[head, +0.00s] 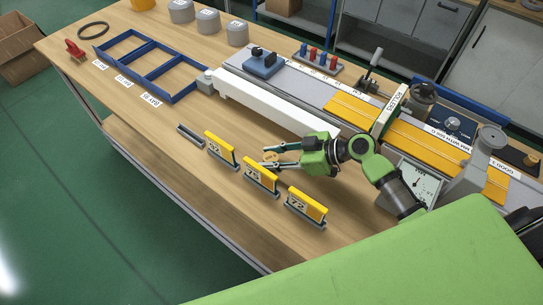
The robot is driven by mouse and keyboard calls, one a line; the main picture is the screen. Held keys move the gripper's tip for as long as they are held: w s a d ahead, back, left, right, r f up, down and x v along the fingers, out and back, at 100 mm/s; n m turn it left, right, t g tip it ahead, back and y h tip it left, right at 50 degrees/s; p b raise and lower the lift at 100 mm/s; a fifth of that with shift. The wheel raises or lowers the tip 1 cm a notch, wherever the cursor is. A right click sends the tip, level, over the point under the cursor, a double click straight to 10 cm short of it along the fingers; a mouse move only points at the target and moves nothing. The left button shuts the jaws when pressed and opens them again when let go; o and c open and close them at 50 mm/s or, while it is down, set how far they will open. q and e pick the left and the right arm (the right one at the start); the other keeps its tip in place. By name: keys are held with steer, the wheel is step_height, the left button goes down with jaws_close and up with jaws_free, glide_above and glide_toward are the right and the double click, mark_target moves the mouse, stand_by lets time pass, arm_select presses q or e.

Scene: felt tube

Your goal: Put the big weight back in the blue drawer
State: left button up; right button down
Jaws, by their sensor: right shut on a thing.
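My right gripper (268,157) reaches in from the right, above the wooden bench. Its fingers point left and are shut on a small brass-coloured round piece (271,156), just behind the yellow number cards. This piece may be the big weight; its shape is too small to tell. Several grey cylinders (208,21) stand at the back left. I cannot tell for sure which part is the blue drawer. A blue divided frame (151,68) lies at the left, and a blue panel with a black knob (454,123) is at the right. My left gripper is out of view.
Yellow cards on stands (305,205) line the bench's front part. A long white beam (270,106) and orange-topped machine (365,121) lie behind my gripper. A dial gauge (416,182) is by my arm. Bare wood (150,130) lies left of the cards.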

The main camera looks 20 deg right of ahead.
steer(key=shift+f, duration=0.1)
steer(key=c, duration=1.6)
jaws_free()
steer(key=shift+o, duration=0.2)
